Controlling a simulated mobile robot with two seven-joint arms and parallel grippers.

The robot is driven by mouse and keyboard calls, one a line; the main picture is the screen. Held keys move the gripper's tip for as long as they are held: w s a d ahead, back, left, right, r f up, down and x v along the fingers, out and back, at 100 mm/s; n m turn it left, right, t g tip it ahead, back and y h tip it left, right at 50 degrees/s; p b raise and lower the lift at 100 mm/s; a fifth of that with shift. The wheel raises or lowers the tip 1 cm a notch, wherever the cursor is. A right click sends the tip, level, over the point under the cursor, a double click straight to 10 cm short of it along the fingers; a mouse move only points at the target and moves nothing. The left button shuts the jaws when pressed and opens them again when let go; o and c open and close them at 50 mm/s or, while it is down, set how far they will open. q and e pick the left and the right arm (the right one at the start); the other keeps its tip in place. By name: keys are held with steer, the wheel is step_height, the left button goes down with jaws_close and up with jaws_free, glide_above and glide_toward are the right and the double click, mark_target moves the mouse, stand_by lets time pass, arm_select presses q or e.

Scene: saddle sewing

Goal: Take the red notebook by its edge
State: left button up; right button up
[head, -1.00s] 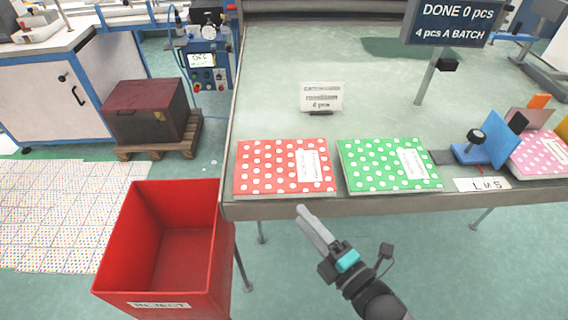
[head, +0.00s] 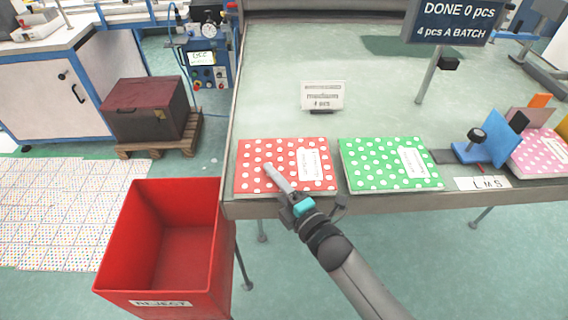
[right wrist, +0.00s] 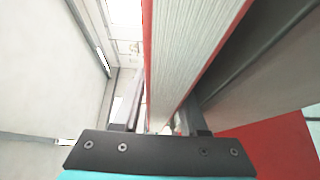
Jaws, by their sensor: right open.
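The red notebook (head: 255,152) with white dots and a white label lies flat at the front left of the table. My right gripper (head: 270,170) is at its front edge, with a finger showing over the cover in the head view. In the right wrist view, the notebook's pale page edge (right wrist: 190,45) between red covers runs between the two fingers of the open right gripper (right wrist: 160,98). I cannot tell whether a finger touches it. My left gripper is not in view.
A green dotted notebook (head: 380,165) lies just to the right of the red one. A pink notebook (head: 545,155) and a blue stand (head: 495,145) are farther right. A small sign (head: 323,95) stands behind. A red reject bin (head: 125,250) is at the lower left.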

steer(key=shift+w+a, duration=0.25)
steer(key=shift+w, duration=0.2)
jaws_close()
stand_by(1.1)
steer(key=shift+r, duration=0.1)
